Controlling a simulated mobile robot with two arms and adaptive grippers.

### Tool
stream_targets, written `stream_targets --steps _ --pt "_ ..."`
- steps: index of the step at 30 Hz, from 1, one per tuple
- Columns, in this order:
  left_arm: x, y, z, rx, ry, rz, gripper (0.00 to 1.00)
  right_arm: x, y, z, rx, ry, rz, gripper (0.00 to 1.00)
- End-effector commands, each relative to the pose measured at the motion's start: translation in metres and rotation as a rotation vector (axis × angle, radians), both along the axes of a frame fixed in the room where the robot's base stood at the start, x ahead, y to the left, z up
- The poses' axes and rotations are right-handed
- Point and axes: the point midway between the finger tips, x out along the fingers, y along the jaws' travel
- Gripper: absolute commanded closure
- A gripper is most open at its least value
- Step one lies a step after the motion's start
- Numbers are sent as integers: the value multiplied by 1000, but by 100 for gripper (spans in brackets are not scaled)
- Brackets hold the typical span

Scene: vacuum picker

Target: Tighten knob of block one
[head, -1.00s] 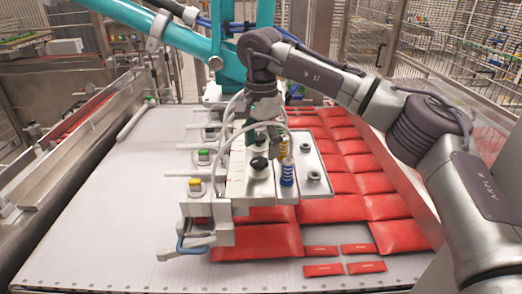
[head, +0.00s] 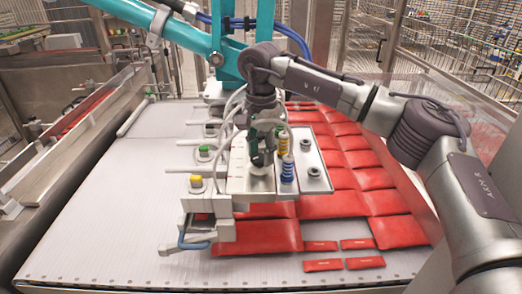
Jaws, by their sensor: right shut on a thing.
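The vacuum picker's metal block (head: 240,181) stands over the red packets, with a white scale plate on top. My right gripper (head: 261,160) points down onto the block from above. It is shut on the black knob, which its fingers mostly hide. The pale round base of the knob (head: 261,170) shows just below the fingertips. Which block is block one is not marked in a way I can read. My left gripper is not in view.
A yellow button (head: 196,181) and a green button (head: 204,150) are to the left. Red packets (head: 335,205) lie under and right of the picker. The white conveyor (head: 110,210) is clear at left.

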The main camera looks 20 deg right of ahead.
Motion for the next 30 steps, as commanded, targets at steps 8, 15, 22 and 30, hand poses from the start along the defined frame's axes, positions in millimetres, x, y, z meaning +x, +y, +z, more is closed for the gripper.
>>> stream_targets --steps 8,15,22,30 --pt "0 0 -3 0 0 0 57 0 0 0 0 1 -46 92" --pt "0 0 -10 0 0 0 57 0 0 -1 0 -1 -192 92" --pt "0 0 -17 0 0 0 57 -1 -1 -1 0 -1 -403 92" --pt "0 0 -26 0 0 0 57 -2 -1 -1 0 -2 -660 92"
